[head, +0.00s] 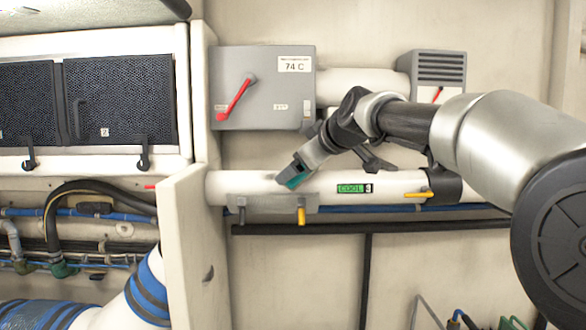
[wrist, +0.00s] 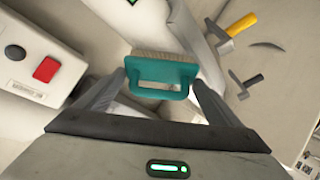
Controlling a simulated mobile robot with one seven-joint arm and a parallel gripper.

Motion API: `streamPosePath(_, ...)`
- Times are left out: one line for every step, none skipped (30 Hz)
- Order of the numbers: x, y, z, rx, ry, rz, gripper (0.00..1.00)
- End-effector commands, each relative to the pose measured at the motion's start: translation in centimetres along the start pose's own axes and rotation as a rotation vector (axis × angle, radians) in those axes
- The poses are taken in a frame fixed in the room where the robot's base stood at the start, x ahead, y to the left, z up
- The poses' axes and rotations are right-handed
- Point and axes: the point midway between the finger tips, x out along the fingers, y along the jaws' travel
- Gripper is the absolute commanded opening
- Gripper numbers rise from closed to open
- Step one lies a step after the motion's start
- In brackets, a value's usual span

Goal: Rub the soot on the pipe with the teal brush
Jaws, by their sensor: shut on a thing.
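My gripper (head: 291,178) is shut on the teal brush (head: 295,182), just at the upper front of the white pipe (head: 388,187). In the wrist view the brush's teal handle (wrist: 164,78) sits between the two fingers, with its pale bristles (wrist: 164,56) facing away from me towards the pipe (wrist: 196,30). I cannot tell whether the bristles touch the pipe. I make out no soot on the visible pipe; the part behind the brush and gripper is hidden.
A grey switch box (head: 262,87) with a red lever is above the pipe. A bracket (head: 272,203) with grey and yellow handles is at the pipe's lower side. A pale upright panel (head: 185,240) stands at left. A vent box (head: 438,72) is at upper right.

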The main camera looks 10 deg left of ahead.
Motion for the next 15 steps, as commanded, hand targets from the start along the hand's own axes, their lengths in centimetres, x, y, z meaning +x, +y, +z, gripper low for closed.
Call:
streamPosePath(0.0,0.0,0.1,0.000,0.001,0.000,0.70)
streamPosePath(0.1,0.0,0.2,-0.001,0.001,0.000,0.70)
streamPosePath(0.1,0.0,0.1,-0.001,0.001,0.000,0.70)
streamPosePath(0.1,0.1,0.0,-0.001,0.001,0.000,0.70)
streamPosePath(0.1,0.0,-0.1,-0.001,0.001,0.000,0.69)
streamPosePath(0.1,-0.1,-0.2,-0.001,0.001,-0.001,0.69)
streamPosePath(0.2,-0.3,-0.4,-0.002,0.000,-0.002,0.69)
streamPosePath(0.3,-0.5,-0.6,-0.003,0.000,-0.002,0.69)
streamPosePath(0.4,-0.8,-0.8,-0.003,0.001,-0.003,0.69)
streamPosePath(0.5,-1.0,-1.0,-0.002,0.001,-0.003,0.69)
streamPosePath(0.6,-1.2,-1.1,-0.002,0.001,-0.003,0.69)
streamPosePath(0.8,-1.5,-1.4,-0.003,0.001,-0.003,0.69)
streamPosePath(0.9,-1.7,-1.5,-0.002,0.001,-0.004,0.69)
streamPosePath(1.0,-1.8,-1.7,-0.001,0.000,-0.004,0.69)
streamPosePath(1.1,-2.0,-1.8,-0.002,0.000,-0.003,0.69)
